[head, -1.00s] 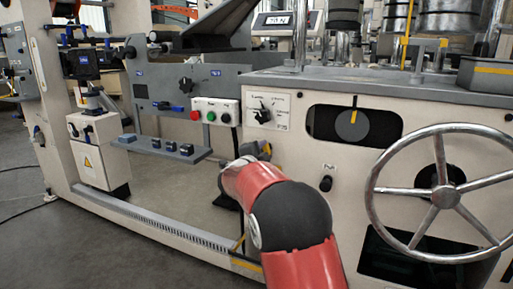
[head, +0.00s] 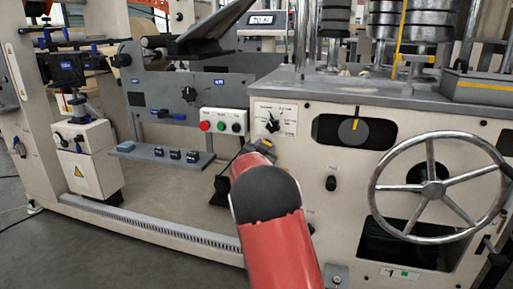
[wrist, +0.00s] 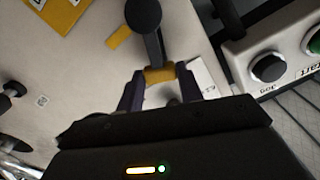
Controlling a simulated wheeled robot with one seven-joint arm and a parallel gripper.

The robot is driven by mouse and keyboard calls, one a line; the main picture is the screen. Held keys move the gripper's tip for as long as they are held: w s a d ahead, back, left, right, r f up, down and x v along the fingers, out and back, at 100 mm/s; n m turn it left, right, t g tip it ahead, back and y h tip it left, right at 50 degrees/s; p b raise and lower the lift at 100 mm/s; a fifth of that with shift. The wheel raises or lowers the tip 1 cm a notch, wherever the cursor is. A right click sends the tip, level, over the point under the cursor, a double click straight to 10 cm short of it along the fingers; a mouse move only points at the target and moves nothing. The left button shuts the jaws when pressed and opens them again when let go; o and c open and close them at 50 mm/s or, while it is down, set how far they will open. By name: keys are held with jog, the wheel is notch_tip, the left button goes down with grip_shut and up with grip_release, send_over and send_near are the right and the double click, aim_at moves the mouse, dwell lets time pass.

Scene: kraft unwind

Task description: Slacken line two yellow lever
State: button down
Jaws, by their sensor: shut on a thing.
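In the wrist view, a lever with a dark shaft, a round black knob (wrist: 143,15) and a yellow band (wrist: 160,75) stands between the fingers of my gripper (wrist: 160,92). The fingers are shut on it at the yellow band. In the head view, my gripper (head: 258,147) is at the machine's front panel, just below a white label plate with a dark rotary switch (head: 272,124). My red arm hides most of what is below it there, and I cannot make out the lever clearly in that view.
A button box (head: 223,121) with red, green and black buttons is close left of my gripper. A large metal handwheel (head: 433,188) stands out at the right. A shelf with blue-topped blocks (head: 165,153) is at the left. The floor in front (head: 90,255) looks clear.

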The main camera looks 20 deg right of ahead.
jog(key=shift+w+a+n, duration=0.15)
jog(key=shift+n, duration=0.15)
dwell(0.4)
jog(key=c, duration=0.9)
grip_release()
jog(key=shift+a, duration=0.1)
jog(key=v, duration=0.7)
jog(key=shift+s+a+b, duration=0.15)
jog(key=shift+s+b, duration=0.15)
jog(key=shift+b, duration=0.1)
jog(key=shift+a+r, duration=0.1)
